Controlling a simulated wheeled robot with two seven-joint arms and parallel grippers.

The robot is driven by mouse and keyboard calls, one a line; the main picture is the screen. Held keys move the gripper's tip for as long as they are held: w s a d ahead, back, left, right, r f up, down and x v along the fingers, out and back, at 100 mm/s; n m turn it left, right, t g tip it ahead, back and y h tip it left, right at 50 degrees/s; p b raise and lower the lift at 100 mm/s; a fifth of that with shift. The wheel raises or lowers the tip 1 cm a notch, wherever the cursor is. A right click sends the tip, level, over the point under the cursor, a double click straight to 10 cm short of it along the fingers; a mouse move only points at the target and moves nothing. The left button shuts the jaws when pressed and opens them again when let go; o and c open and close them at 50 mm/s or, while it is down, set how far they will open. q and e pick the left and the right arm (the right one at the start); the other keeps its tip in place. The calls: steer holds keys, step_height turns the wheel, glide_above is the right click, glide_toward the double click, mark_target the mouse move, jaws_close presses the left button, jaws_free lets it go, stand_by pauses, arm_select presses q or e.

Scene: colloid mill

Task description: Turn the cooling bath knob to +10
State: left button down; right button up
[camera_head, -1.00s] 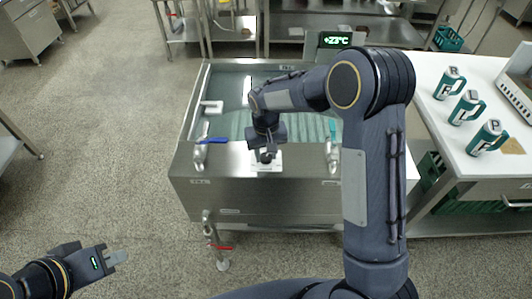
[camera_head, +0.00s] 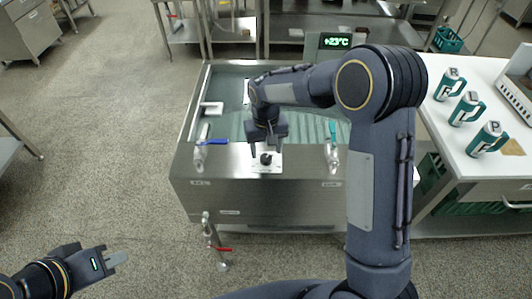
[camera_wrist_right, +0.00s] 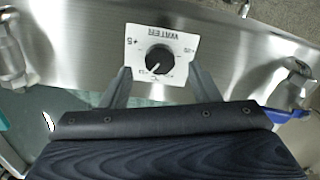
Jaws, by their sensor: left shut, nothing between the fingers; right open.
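The black cooling bath knob (camera_head: 266,158) sits on a white dial plate (camera_head: 258,169) on the front of the steel bath. In the right wrist view the knob (camera_wrist_right: 160,59) shows clearly, its white pointer aimed down and left; the plate reads WATER upside down, with a +5 mark at its left. My right gripper (camera_wrist_right: 158,75) is open, its fingers apart on either side of the dial's lower edge, and not closed on the knob. In the head view this gripper (camera_head: 267,149) is just above the knob. My left gripper (camera_head: 117,258) is shut and empty, away at lower left.
A green display (camera_head: 337,41) behind the bath reads +23°C. A blue-handled valve (camera_head: 201,155) and a teal-handled valve (camera_head: 332,155) flank the dial. A red-handled drain valve (camera_head: 218,248) is below. Several lettered mugs (camera_head: 468,108) stand on the right table.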

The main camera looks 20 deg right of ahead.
mark_target(267, 158)
step_height(267, 158, up, 5)
steer(key=shift+f, duration=0.2)
steer(key=shift+r, duration=0.1)
steer(key=shift+s+d+r, duration=0.1)
steer(key=shift+r, duration=0.05)
steer(key=s+d+r+m+t+y+p, duration=0.1)
steer(key=s+d+r+t+y+p, duration=0.15)
steer(key=s+r, duration=0.55)
steer(key=s+d+r+t+y+p, duration=0.1)
steer(key=s+d+r, duration=0.35)
steer(key=s, duration=0.75)
steer(key=s+a+f+t, duration=0.1)
steer(key=s+t, duration=0.1)
steer(key=s, duration=0.5)
steer(key=shift+s+a, duration=0.2)
steer(key=shift+s, duration=0.2)
steer(key=shift+f, duration=0.1)
